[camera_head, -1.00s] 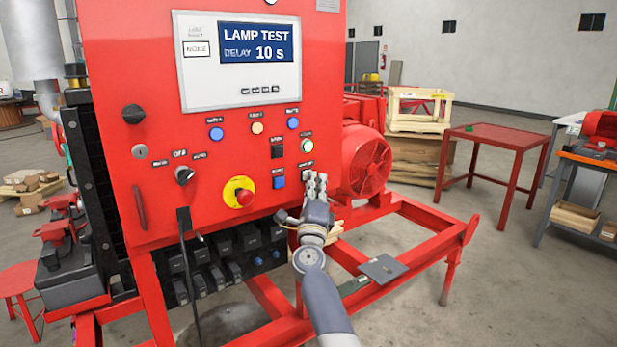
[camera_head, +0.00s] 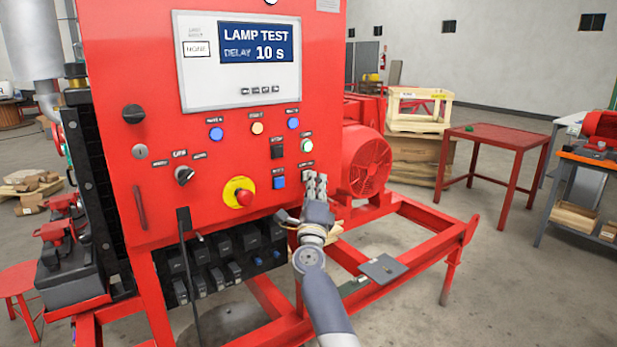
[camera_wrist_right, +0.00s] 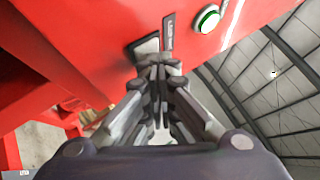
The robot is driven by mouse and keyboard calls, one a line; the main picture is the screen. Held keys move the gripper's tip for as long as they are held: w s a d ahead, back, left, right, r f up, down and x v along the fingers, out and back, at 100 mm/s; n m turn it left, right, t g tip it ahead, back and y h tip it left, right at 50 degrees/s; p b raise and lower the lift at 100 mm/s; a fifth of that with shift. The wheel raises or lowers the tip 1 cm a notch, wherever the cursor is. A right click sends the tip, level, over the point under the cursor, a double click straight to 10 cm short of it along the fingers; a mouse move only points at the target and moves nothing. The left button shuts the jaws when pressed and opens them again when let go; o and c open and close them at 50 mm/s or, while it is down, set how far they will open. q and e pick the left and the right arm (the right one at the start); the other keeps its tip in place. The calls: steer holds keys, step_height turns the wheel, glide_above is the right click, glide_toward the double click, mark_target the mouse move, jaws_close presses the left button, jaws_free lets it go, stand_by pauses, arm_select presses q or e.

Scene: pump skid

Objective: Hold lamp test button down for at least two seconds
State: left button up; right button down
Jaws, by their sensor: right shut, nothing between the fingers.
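The red control panel (camera_head: 110,60) fills the left half of the head view. Its screen (camera_head: 257,41) reads "LAMP TEST" and "DELAY 10 s". My right gripper (camera_head: 315,177) is shut and empty, its fingertips up against the panel's lower right, just below a white-green round button (camera_head: 306,145). In the right wrist view the fingertips (camera_wrist_right: 158,66) meet a pale square part (camera_wrist_right: 147,47) under a dark label. The fingers cover most of the control there, so how far it is pressed cannot be seen. My left gripper is not in view.
A red motor (camera_head: 366,165) stands close on the right. A red table (camera_head: 495,137) is farther right.

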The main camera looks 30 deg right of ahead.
steer(key=shift+s+p, duration=0.7)
steer(key=shift+s, duration=0.15)
steer(key=s+p, duration=0.2)
steer(key=s, duration=0.1)
steer(key=s+p, duration=0.1)
steer(key=s, duration=0.1)
steer(key=shift+d, duration=0.25)
steer(key=shift+f, duration=0.1)
